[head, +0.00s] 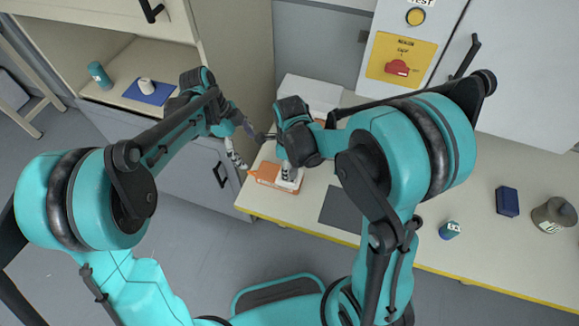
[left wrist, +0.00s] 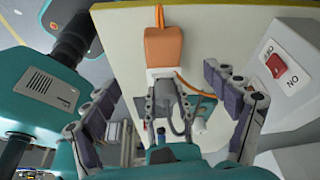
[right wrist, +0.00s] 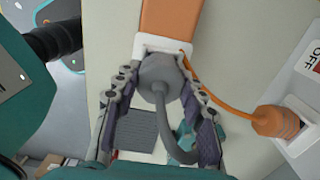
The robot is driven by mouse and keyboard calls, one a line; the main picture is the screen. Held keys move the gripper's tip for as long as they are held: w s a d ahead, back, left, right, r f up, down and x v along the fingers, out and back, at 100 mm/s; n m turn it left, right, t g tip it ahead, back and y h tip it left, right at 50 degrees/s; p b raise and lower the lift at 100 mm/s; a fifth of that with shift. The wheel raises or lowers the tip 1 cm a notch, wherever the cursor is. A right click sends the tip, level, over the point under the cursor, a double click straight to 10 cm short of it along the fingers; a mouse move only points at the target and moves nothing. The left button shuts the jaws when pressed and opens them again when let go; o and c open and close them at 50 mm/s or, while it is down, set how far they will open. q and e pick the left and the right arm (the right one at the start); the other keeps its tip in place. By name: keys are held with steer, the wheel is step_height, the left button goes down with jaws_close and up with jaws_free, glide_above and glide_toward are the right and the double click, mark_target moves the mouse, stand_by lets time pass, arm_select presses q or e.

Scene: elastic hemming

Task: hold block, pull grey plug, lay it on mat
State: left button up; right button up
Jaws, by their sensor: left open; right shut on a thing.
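The orange block (head: 264,172) lies near the left end of the bench. In the left wrist view, the block (left wrist: 164,48) has a white socket end (left wrist: 160,73) facing the grippers. My right gripper (head: 290,174) is shut on the grey plug (right wrist: 157,72), one finger on each side. The plug's front meets the white socket end, and its grey cable curls back between the fingers. My left gripper (head: 238,160) is open and empty, left of the block and apart from it. The dark grey mat (head: 341,208) lies bare on the bench, right of the block.
An orange cord runs from the block to an orange connector (right wrist: 275,121) at a white outlet. A box with a red switch (left wrist: 275,65) stands alongside. A blue box (head: 507,201), a grey can (head: 553,215) and a small bottle (head: 450,230) stand at the right. The bench between is clear.

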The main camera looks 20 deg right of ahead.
mark_target(268, 170)
arm_select(q)
steer(key=d+f, duration=0.2)
steer(key=f, duration=0.2)
steer(key=s+d+f+m, duration=0.1)
steer(key=f, duration=0.3)
steer(key=s+d+f+m, duration=0.1)
steer(key=d+f, duration=0.1)
steer(key=f, duration=0.3)
steer(key=shift+d+f+g, duration=0.1)
steer(key=shift+d+g, duration=0.2)
steer(key=shift+g, duration=0.1)
steer(key=shift+c, duration=0.3)
steer(key=c, duration=1.6)
steer(key=o, duration=1.7)
steer(key=shift+c, duration=0.2)
